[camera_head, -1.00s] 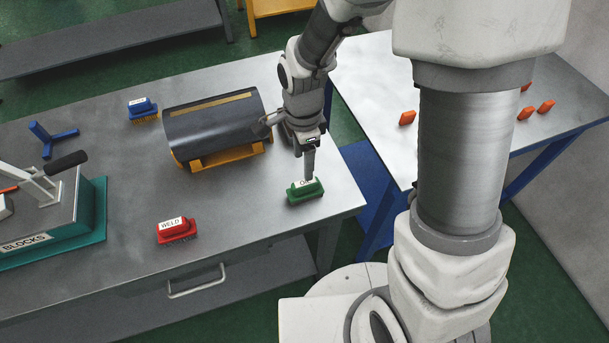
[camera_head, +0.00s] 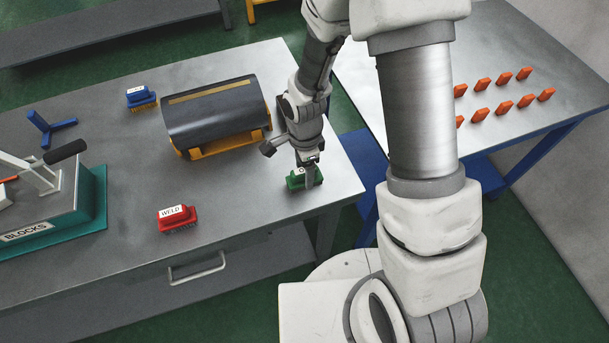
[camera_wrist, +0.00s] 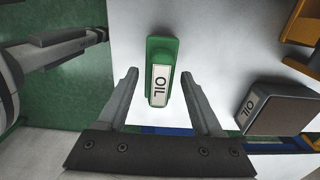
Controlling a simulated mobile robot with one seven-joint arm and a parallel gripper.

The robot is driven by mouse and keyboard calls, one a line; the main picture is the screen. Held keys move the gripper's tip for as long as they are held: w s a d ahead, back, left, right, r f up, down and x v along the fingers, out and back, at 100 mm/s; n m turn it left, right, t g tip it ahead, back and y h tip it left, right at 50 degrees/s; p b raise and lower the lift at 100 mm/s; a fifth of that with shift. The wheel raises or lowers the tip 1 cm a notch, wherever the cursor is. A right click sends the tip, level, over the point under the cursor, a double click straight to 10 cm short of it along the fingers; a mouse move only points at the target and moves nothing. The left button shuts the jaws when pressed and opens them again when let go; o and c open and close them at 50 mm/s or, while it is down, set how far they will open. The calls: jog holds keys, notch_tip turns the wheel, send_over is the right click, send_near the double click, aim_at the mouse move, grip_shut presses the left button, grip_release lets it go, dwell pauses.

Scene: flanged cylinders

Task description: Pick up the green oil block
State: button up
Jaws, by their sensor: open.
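The green oil block (camera_head: 295,181) sits on the grey workbench near its right end, partly hidden behind my gripper in the head view. In the wrist view the block (camera_wrist: 153,60) lies upright in the picture with its white OIL label showing. My gripper (camera_head: 309,186) is over the block. In the wrist view its two fingers (camera_wrist: 159,74) are apart, one on each side of the block's lower end, with clear gaps. Nothing is held. Whether the fingertips reach down to the block's height I cannot tell.
A red WELD block (camera_head: 177,219) and a blue block (camera_head: 141,97) stand on the workbench (camera_head: 115,270). A dark cylinder on a yellow cradle (camera_head: 214,112) is just left of my arm. Another OIL-labelled box (camera_wrist: 283,107) shows in the wrist view. Orange pieces stand on the right table.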

grip_shut()
dwell(0.3)
jog(key=shift+r, duration=0.2)
jog(key=shift+r, duration=0.25)
notch_tip(320, 180, up, 3)
jog(key=shift+w+r, duration=0.1)
jog(key=shift+r, duration=0.05)
jog(key=s+d+r, duration=0.6)
jog(key=s, duration=0.3)
jog(key=shift+s+d+r, duration=0.35)
jog(key=shift+d+r, duration=0.05)
